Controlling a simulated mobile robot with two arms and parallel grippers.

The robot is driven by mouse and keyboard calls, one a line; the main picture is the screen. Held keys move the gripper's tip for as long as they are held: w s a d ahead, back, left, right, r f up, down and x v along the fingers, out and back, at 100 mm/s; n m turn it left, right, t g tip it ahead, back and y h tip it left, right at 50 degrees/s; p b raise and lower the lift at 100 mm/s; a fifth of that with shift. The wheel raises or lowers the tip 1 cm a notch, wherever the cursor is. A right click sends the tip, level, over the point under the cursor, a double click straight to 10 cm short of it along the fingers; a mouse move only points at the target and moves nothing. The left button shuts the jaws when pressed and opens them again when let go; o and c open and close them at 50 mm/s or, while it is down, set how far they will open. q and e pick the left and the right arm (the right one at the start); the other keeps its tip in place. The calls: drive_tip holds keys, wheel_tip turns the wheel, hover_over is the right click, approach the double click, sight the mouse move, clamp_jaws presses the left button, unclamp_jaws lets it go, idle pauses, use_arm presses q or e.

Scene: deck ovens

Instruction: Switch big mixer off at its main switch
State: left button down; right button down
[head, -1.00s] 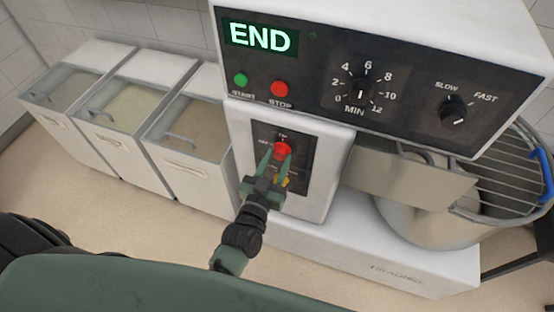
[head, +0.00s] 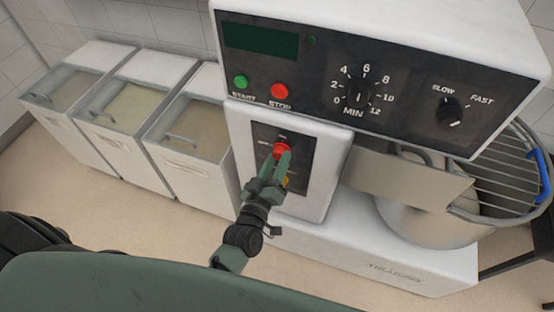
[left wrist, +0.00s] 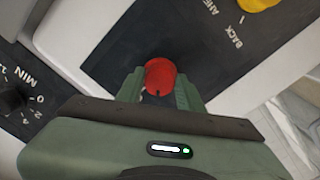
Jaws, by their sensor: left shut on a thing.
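The big mixer (head: 380,30) stands in front of me with its lower switch panel (head: 302,150) facing me. The red main switch knob (head: 281,148) is on that panel, and its display (head: 260,40) is dark. My left gripper (head: 280,162) is shut on the red knob. In the left wrist view the red knob (left wrist: 160,75) sits between the two green fingers (left wrist: 160,92), one on each side. The fingers hide part of the knob and the markings around it. My right gripper is not in view.
A yellow knob (head: 286,181) is just below the red one, partly behind my gripper. The green start button (head: 240,81), red stop button (head: 280,91) and two dials are above. The bowl (head: 425,222) with its wire guard is at right; lidded bins (head: 190,160) stand at left.

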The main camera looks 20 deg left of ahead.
use_arm(q)
drive_tip(key=n, duration=0.5)
drive_tip(key=shift+n, duration=0.3)
drive_tip(key=n+b, duration=0.1)
drive_tip(key=n, duration=0.3)
drive_tip(key=shift+n, duration=0.4)
drive_tip(key=shift+r, duration=0.1)
drive_tip(key=c, duration=0.9)
unclamp_jaws()
drive_tip(key=s+b, duration=0.2)
drive_tip(key=s, duration=0.6)
drive_tip(key=shift+a, duration=0.1)
